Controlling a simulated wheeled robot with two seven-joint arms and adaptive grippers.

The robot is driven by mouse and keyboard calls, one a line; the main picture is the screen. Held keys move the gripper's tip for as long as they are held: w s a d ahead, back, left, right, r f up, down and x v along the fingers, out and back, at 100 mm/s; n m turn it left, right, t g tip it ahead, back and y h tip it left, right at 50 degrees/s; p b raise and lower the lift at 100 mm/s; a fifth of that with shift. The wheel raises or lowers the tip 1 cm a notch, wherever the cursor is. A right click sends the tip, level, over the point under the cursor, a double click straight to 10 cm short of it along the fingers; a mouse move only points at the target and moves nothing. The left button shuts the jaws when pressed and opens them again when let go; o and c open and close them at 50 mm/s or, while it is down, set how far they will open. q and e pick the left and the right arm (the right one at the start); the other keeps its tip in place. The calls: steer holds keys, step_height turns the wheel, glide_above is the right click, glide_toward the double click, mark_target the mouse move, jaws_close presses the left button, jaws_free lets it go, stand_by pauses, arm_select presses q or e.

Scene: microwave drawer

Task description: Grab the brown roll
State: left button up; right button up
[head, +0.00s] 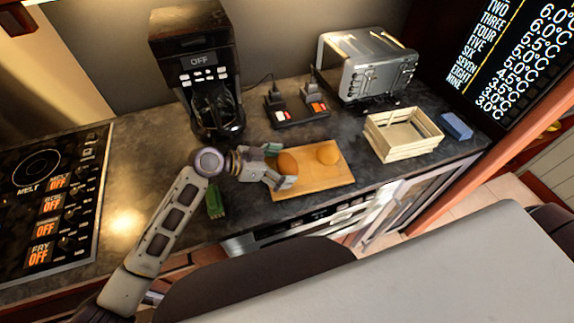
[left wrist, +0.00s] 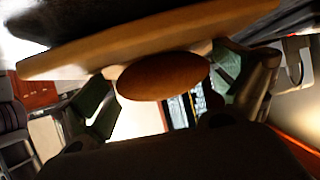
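A brown roll (head: 288,163) sits on the left part of a wooden cutting board (head: 310,181). A small gap shows at the right finger; contact at the left finger is unclear. My right gripper is not in view.
A coffee maker (head: 200,75) and a toaster (head: 368,65) stand at the back. A wooden crate (head: 402,134) and a blue block (head: 456,126) are to the right. A green object (head: 215,203) lies near my left arm. A stove (head: 50,200) is at the left.

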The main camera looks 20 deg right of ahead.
mark_target(283, 162)
arm_select(q)
steer(key=shift+s+a+f, duration=0.15)
steer(key=shift+f, duration=0.25)
steer(key=c, duration=0.4)
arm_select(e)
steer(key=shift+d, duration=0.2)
arm_select(q)
steer(key=shift+r, duration=0.6)
steer(key=r, duration=0.7)
steer(key=shift+w+d+r+b, duration=0.2)
steer(key=shift+r+b, duration=0.05)
steer(key=shift+b, duration=0.1)
steer(key=shift+r, duration=0.9)
jaws_close()
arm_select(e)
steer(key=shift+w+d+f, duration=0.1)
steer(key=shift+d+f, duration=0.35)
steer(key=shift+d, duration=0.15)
arm_select(q)
steer(key=c, duration=1.3)
jaws_free()
